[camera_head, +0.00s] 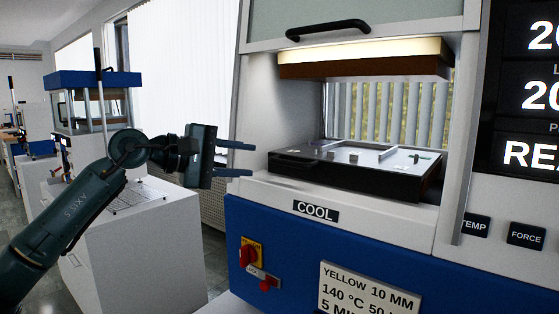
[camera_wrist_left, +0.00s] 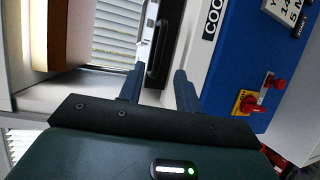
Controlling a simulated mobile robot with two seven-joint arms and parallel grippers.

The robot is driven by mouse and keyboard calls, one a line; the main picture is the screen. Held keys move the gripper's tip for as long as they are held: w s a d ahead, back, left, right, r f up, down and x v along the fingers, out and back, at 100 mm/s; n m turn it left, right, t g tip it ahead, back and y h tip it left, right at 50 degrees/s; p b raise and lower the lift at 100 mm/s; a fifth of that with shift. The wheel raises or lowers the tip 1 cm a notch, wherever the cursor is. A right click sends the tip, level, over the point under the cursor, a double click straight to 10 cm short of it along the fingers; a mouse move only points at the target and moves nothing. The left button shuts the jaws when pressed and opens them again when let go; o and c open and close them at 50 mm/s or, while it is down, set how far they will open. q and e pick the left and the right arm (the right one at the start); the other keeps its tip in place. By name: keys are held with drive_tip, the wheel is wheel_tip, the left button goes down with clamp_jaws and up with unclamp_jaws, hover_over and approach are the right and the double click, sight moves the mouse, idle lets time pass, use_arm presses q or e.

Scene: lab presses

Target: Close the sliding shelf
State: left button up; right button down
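The sliding shelf (camera_head: 345,182) is a dark slab with a pale metal top, in the lit chamber of the white and blue press. Several small pieces sit on its top. Its dark front edge with a handle (camera_wrist_left: 156,52) shows in the left wrist view, ahead of the gap between my fingers. My left gripper (camera_head: 252,159) is open and empty, just left of the shelf's near left corner, one finger higher than the other. It also shows open in the left wrist view (camera_wrist_left: 158,78). Contact with the shelf cannot be told. My right gripper is not in view.
A raised hatch with a black handle (camera_head: 327,29) is above the chamber, with a brown upper block (camera_head: 365,66) under it. A red and yellow switch (camera_head: 251,254) is below on the blue front. A white cabinet (camera_head: 150,235) stands behind my left arm.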

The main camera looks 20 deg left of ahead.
sight(285, 163)
use_arm(q)
drive_tip(key=p+x, duration=0.1)
drive_tip(key=x, duration=0.8)
drive_tip(key=shift+w+d+p, duration=0.1)
drive_tip(key=shift+w+p, duration=0.1)
drive_tip(key=shift+p, duration=0.15)
drive_tip(key=shift+c, duration=0.2)
clamp_jaws()
